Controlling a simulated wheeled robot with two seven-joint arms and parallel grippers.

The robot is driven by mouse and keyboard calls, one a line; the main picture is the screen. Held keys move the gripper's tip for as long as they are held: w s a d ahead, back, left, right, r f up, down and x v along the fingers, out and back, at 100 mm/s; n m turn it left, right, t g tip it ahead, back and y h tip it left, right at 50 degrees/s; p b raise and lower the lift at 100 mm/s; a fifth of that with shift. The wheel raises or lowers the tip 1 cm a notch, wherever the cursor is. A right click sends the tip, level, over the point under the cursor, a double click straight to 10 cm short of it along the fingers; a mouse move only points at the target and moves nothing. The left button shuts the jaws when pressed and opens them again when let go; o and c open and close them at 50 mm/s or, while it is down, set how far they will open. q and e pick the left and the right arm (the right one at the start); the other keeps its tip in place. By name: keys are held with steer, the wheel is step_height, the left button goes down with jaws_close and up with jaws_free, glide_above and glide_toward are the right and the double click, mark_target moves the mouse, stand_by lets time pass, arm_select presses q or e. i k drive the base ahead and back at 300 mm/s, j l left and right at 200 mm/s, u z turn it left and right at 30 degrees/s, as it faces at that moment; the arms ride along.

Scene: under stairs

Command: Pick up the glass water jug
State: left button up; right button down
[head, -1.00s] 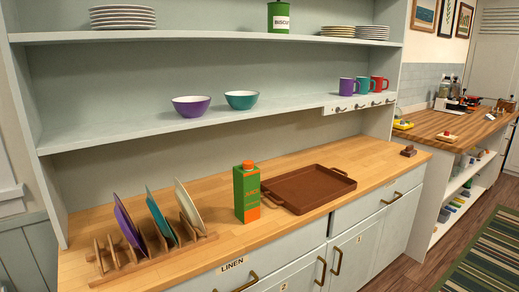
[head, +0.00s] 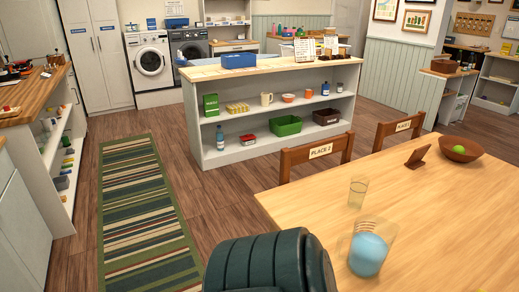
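A clear glass jug (head: 368,254) holding blue liquid stands upright near the left front part of the wooden table (head: 450,230) at the lower right. A smaller clear drinking glass (head: 357,193) stands just behind it, apart from it. Neither of my grippers is in the head view. Nothing is seen holding the jug.
Two wooden chairs (head: 316,154) stand at the table's far side. A bowl with a green ball (head: 460,149) and a small brown stand (head: 418,157) sit farther back. A dark green ribbed shape (head: 258,265) rises at the bottom edge. A striped rug (head: 148,215) lies left.

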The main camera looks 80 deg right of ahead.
mark_target(372, 237)
steer(key=z, duration=3.55)
